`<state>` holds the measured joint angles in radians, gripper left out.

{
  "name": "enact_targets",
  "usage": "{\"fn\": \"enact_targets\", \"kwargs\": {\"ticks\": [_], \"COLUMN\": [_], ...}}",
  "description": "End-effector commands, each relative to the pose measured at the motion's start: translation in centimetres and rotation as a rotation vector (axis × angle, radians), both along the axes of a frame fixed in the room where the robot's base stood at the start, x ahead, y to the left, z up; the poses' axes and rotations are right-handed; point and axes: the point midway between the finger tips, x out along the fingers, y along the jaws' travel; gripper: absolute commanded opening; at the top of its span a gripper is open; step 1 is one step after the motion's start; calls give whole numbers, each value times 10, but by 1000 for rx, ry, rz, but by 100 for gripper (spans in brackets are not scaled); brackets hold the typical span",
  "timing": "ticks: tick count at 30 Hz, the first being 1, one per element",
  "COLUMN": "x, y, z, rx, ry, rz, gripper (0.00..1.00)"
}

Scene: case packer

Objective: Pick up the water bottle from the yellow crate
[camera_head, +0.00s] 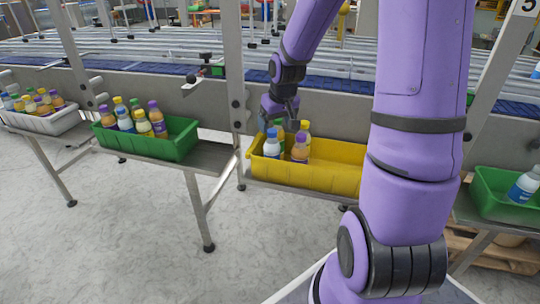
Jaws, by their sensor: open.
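The yellow crate (325,179) sits on a metal shelf in the middle of the camera_head view, its right end hidden behind my purple arm. Several bottles stand in its left part. A white-blue bottle (271,149) with a blue cap stands at the left, which looks like the water bottle. An orange bottle (299,152) with a purple cap stands to its right, with a yellow-capped bottle behind. My gripper (279,117) is open and points down just above the bottles. Whether it touches one cannot be told.
A green crate (148,144) with several bottles stands to the left, and a grey crate (45,121) farther left. Another green crate (490,207) with a bottle is at the right. A metal upright (233,70) stands close left of my gripper. Conveyor rails run behind.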

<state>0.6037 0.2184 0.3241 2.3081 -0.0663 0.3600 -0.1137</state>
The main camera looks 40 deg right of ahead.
Motion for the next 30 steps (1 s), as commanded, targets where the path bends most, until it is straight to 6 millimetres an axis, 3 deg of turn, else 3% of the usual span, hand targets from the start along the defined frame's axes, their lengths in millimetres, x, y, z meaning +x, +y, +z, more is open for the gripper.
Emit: {"fn": "enact_targets", "kwargs": {"ticks": [8, 19, 29, 30], "x": [5, 20, 22, 22], "y": [1, 1, 1, 1], "z": [-16, -56, -61, -61], "rx": [1, 1, 0, 0], "ry": [2, 1, -1, -1], "rz": [2, 1, 1, 1], "gripper": [81, 81, 81, 74]}}
